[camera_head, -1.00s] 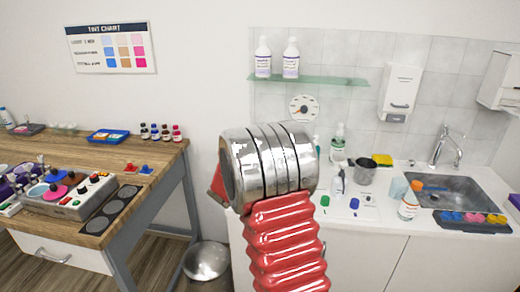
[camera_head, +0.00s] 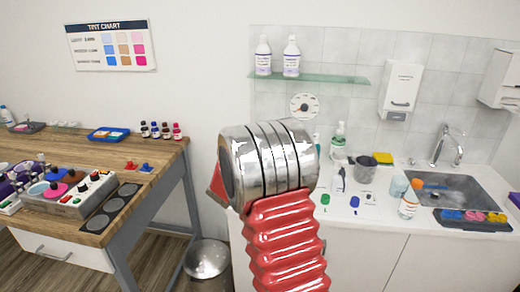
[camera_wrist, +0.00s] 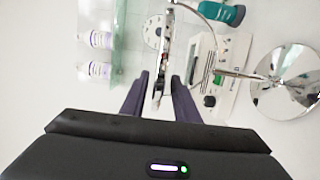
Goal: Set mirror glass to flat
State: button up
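In the wrist view the mirror glass (camera_wrist: 163,62) shows almost edge-on, as a thin shiny strip with a slight slant, roughly square to its stem. A curved chrome bracket (camera_wrist: 201,52) and a thin stem (camera_wrist: 237,75) link it to a round shiny base (camera_wrist: 288,84) at the right. My gripper (camera_wrist: 160,77) has its two dark purple fingers apart, one on each side of the strip's lower end, with gaps showing; I see no firm contact. In the head view the mirror and my gripper are hidden behind my arm.
The wrist picture is turned sideways. Two white bottles (camera_wrist: 96,70) on a glass shelf (camera_wrist: 120,45) and a wall dial (camera_wrist: 153,32) lie left. A teal bottle (camera_wrist: 222,13) and a control panel (camera_wrist: 225,95) are close beside the stand. The sink (camera_head: 455,188) is at the right.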

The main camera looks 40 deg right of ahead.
jog(key=v, duration=1.3)
jog(key=shift+s+a+f+n, duration=0.1)
jog(key=shift+a+f+n, duration=0.05)
jog(key=shift+n, duration=0.15)
jog(key=s+a+f+m+g+y, duration=0.1)
jog(key=s+f+m+g+y, duration=0.3)
jog(key=s, duration=0.6)
jog(key=s+a+f+n+g+y, duration=0.1)
jog(key=s+f+g, duration=0.4)
jog(key=s, duration=0.4)
jog(key=s+a+r+m+t+y, duration=0.1)
jog(key=s+a+r+y, duration=0.2)
jog(key=a, duration=0.4)
jog(key=s+a+r+m+t+y, duration=0.1)
jog(key=s+a+r+t+y, duration=0.1)
jog(key=a, duration=0.5)
jog(key=s+a+r+m+t+y, duration=0.2)
jog(key=s+a+r+y, duration=0.2)
jog(key=a, duration=0.3)
jog(key=shift+s+r+y, duration=0.2)
jog(key=shift+s+y, duration=0.15)
jog(key=shift+y, duration=0.35)
